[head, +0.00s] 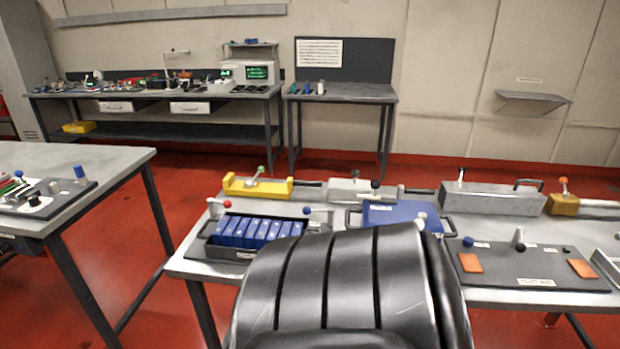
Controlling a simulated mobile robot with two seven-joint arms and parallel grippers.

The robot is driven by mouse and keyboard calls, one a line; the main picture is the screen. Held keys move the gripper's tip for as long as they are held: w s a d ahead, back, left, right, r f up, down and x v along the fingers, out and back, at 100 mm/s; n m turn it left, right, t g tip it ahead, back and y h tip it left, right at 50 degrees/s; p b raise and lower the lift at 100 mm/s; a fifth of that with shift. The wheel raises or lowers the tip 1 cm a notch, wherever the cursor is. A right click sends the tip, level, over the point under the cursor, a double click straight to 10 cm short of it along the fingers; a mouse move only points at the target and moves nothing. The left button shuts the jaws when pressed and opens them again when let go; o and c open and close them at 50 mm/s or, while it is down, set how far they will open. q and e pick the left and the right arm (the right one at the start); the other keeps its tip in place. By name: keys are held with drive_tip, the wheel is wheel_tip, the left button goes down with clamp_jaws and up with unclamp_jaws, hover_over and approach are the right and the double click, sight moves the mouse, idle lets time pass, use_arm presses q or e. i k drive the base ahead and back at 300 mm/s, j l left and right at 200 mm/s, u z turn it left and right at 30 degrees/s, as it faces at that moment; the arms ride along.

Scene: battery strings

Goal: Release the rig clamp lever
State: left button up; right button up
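Several fixtures with upright levers stand on the table; I cannot tell which is the rig clamp. A yellow fixture (240,186) has a green-knobbed lever (260,170). A grey fixture (345,191) beside it has dark-knobbed levers (376,184). A long grey box (495,200) has a pale lever (461,175). Neither gripper is in view.
My black arm part fills the bottom centre and hides the table's front. A blue box (388,215) stands behind it. A dark board (540,281) with orange pads (470,263) lies at right. Another table (95,163) is at left. Benches stand at the back wall; red floor lies between.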

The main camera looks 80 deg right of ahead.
sight(521, 247)
drive_tip(key=j+z, duration=0.1)
drive_tip(key=z, duration=1.4)
